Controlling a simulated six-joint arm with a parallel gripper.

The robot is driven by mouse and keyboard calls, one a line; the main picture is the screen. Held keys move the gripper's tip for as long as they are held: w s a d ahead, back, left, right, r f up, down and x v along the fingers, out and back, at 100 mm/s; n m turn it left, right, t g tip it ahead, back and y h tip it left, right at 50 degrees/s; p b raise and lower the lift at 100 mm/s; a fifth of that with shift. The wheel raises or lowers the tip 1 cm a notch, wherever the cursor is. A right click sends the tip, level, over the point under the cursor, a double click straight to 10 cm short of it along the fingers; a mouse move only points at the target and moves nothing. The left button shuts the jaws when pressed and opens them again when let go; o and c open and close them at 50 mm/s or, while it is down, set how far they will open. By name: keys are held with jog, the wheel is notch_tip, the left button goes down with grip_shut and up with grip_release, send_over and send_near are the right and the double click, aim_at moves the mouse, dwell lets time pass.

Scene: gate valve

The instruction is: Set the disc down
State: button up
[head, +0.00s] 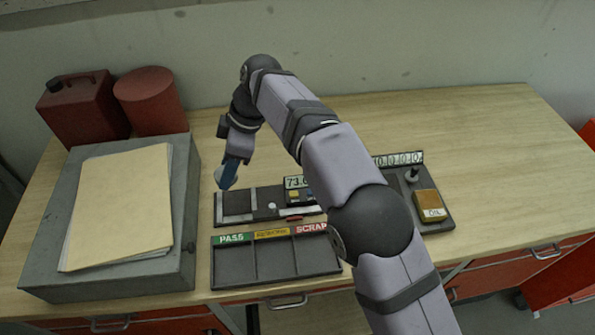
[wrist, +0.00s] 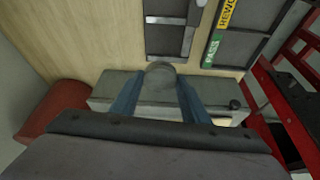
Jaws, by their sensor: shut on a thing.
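My gripper (head: 229,170) hangs over the left end of a dark measuring fixture (head: 236,207). Its blue fingers are shut on a small grey disc (head: 226,182). The disc also shows in the wrist view (wrist: 160,69), between the fingertips of my gripper (wrist: 160,78). It appears to be held above the fixture; I cannot tell the exact gap. The fixture carries a small display (head: 295,182) reading about 73. In front of it lies a dark sorting tray (head: 275,278) with PASS, REWORK and SCRAP labels. Its visible compartments look empty.
A grey box (head: 190,205) with a buff folder (head: 125,205) stands at the left. A red can (head: 80,105) and a red cylinder (head: 150,100) stand behind it. A dark stand with an OIL block (head: 428,204) is at the right. The back right bench is clear.

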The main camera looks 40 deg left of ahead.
jog(key=shift+w+d, duration=0.1)
jog(key=shift+w, duration=0.3)
jog(key=w+d+r+m+t+y+b, duration=0.1)
jog(key=w+d+r+m, duration=0.15)
jog(key=w+d, duration=0.6)
jog(key=w+d+r+m+t, duration=0.15)
jog(key=w+d+r, duration=0.3)
jog(key=w, duration=0.75)
jog(key=w+d+m, duration=0.3)
jog(key=w+d, duration=0.2)
jog(key=d, duration=0.7)
jog(key=s+d+f+n, duration=0.1)
jog(key=s+d+f, duration=0.1)
jog(key=s+f, duration=0.1)
jog(key=shift+s+d+f+b, duration=0.15)
jog(key=shift+s+f+b, duration=0.25)
jog(key=shift+f, duration=0.35)
jog(key=shift+f+n+g, duration=0.1)
jog(key=shift+n+g, duration=0.15)
jog(key=shift+n, duration=0.05)
jog(key=shift+f+p, duration=1.5)
jog(key=shift+f, duration=3.4)
